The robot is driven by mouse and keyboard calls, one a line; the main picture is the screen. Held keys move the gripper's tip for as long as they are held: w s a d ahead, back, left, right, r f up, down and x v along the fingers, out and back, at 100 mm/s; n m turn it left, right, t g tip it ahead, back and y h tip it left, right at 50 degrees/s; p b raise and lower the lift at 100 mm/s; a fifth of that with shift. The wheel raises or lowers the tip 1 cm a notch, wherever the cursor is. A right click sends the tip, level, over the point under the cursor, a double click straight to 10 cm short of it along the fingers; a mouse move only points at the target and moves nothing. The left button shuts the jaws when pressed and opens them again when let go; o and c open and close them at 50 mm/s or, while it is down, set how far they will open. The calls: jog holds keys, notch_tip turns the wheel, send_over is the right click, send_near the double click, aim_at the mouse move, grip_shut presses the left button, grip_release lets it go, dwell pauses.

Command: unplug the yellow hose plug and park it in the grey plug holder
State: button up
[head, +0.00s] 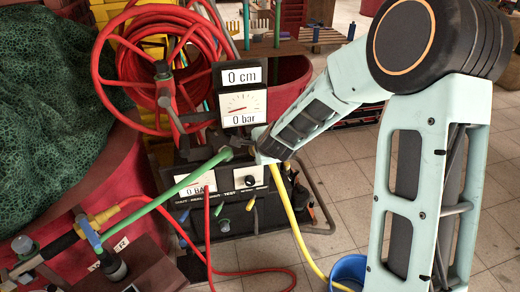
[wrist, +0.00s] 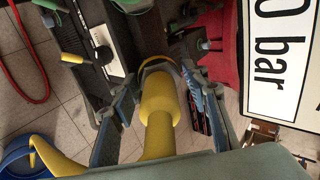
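The yellow hose plug (wrist: 160,98) is in the middle of the wrist view, its far end at a dark socket with a yellow-orange ring. I cannot tell how deep it sits. My gripper (wrist: 160,88) is open, with one finger on each side of the plug and a gap showing on both sides. In the head view my gripper (head: 256,148) is at the top right of the black test panel and hides the plug. I cannot pick out the grey plug holder for certain.
The black test panel (head: 225,222) carries gauges and small valves. A green hose (head: 150,206) and red hoses run in front of it. A blue bucket (head: 348,268) stands on the floor at the lower right. A gauge board (head: 241,95) rises close to my gripper.

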jog(key=c, duration=1)
jog(key=o, duration=1.5)
jog(key=shift+c, duration=0.2)
jog(key=v, duration=1.2)
